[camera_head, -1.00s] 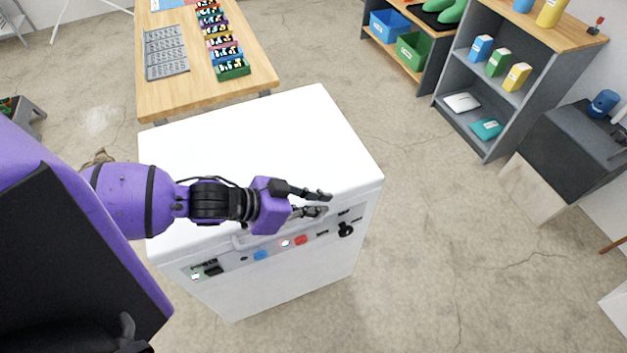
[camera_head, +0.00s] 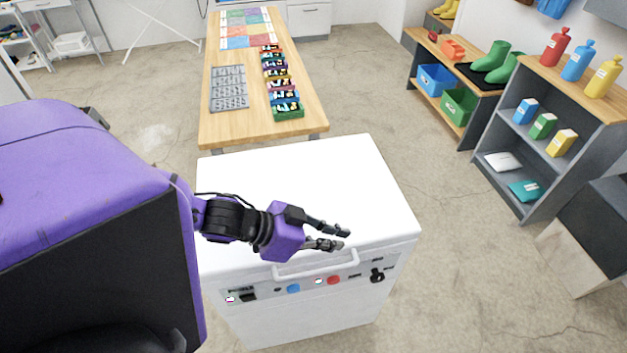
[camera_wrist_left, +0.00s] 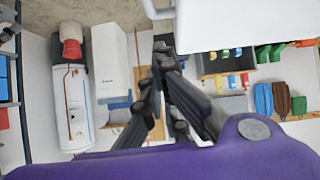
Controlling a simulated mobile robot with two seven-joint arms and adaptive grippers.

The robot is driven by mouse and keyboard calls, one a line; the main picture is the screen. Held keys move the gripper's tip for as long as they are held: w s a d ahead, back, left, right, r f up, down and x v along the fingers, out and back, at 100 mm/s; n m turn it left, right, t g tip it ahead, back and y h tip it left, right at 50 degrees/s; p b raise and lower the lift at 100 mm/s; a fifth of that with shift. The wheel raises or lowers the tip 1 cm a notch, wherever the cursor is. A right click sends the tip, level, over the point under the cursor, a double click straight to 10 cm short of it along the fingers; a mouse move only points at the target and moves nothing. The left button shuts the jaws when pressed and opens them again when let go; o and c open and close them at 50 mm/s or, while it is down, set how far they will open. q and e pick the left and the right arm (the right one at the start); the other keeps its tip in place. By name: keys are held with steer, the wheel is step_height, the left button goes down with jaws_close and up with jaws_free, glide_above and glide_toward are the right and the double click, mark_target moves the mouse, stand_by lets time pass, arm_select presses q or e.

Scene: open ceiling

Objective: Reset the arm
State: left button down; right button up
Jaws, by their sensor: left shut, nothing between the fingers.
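My left gripper (camera_head: 338,238) is purple and black and comes in from the left in the head view. It is over the front part of the white machine's top, just behind the front handle (camera_head: 315,264), with nothing in its fingers. In the left wrist view its black fingers (camera_wrist_left: 160,58) come together at their tips and are shut. My right gripper is not in view.
The white machine (camera_head: 370,185) has a front panel with blue and red buttons. Behind it stands a wooden table (camera_head: 240,127) with a grey tray (camera_head: 229,90) and colourful bins. Shelves (camera_head: 520,160) stand at the right. Floor between is clear.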

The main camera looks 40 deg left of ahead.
arm_select(q)
steer(key=shift+p+v, duration=0.35)
steer(key=shift+v, duration=1.75)
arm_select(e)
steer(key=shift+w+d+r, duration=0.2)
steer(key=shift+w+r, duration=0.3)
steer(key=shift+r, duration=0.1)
arm_select(q)
steer(key=shift+d, duration=0.1)
steer(key=s+f+n+y, duration=0.3)
steer(key=s+f+y, duration=0.25)
steer(key=f, duration=0.25)
steer(key=s+f+n+g+y, duration=0.35)
steer(key=s+g, duration=0.35)
steer(key=s, duration=1)
steer(key=w+d+f+t+h, duration=0.2)
steer(key=w+d+f+t, duration=0.1)
steer(key=w+f+t, duration=0.4)
step_height(320, 180, down, 4)
steer(key=shift+w+d+r+n, duration=0.1)
steer(key=shift+w+d+n, duration=0.25)
steer(key=shift+w, duration=0.45)
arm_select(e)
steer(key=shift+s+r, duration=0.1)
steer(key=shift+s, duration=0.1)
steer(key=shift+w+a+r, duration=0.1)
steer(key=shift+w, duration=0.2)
